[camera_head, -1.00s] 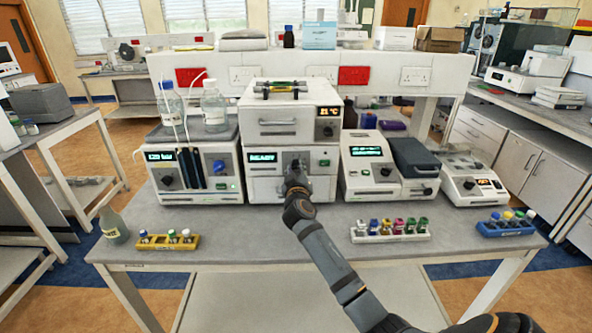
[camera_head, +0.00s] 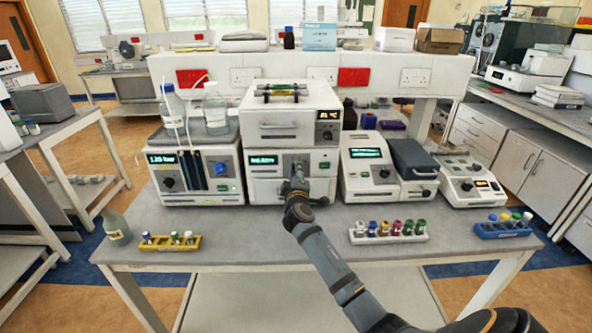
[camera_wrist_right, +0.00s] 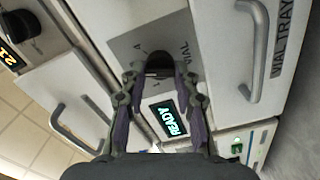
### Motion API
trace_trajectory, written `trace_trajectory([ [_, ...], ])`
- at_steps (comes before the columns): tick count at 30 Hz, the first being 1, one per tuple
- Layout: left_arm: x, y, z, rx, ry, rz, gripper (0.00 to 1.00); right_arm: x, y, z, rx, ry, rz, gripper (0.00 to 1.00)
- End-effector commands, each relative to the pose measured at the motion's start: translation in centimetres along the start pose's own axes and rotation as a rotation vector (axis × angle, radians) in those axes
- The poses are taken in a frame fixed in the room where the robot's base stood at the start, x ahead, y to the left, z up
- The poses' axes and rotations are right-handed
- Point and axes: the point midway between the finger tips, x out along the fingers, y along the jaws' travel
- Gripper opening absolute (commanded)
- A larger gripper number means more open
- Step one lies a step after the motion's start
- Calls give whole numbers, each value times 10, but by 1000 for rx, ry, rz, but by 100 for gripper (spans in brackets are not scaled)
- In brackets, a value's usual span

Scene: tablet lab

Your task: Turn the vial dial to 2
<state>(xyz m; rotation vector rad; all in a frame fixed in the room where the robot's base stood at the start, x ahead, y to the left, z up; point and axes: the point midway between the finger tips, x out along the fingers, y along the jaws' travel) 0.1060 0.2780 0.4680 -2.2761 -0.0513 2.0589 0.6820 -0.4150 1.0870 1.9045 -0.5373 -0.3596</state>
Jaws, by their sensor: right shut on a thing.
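The dark vial dial (camera_wrist_right: 159,64) sits on a grey panel marked "VIAL" in the right wrist view. The digits 4 and 1 show beside it; a 2 and the dial's pointer cannot be made out. My right gripper (camera_wrist_right: 160,80) has one finger on each side of the dial and is shut on it. In the head view the right gripper (camera_head: 295,184) reaches the front of the middle instrument (camera_head: 265,188) and hides most of the dial. The lit display (camera_wrist_right: 171,117) reads "READY" in the wrist view. My left gripper is not in view.
A handle (camera_wrist_right: 254,50) on the "VIAL TRAY" front and another handle (camera_wrist_right: 75,128) flank the dial panel. Other instruments stand left (camera_head: 196,172) and right (camera_head: 370,175). A white vial rack (camera_head: 390,240) and a yellow rack (camera_head: 170,246) lie in front.

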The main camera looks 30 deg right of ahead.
Motion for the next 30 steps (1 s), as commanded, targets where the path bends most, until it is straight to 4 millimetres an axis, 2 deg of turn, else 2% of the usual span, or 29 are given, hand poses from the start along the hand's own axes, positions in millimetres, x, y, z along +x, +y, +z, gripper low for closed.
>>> trace_trajectory([
  [15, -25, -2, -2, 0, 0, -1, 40, 0, 0, 0, -468, -1, -2, 0],
  [30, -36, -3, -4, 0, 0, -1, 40, 0, -2, 1, -714, 0, -2, 0],
])
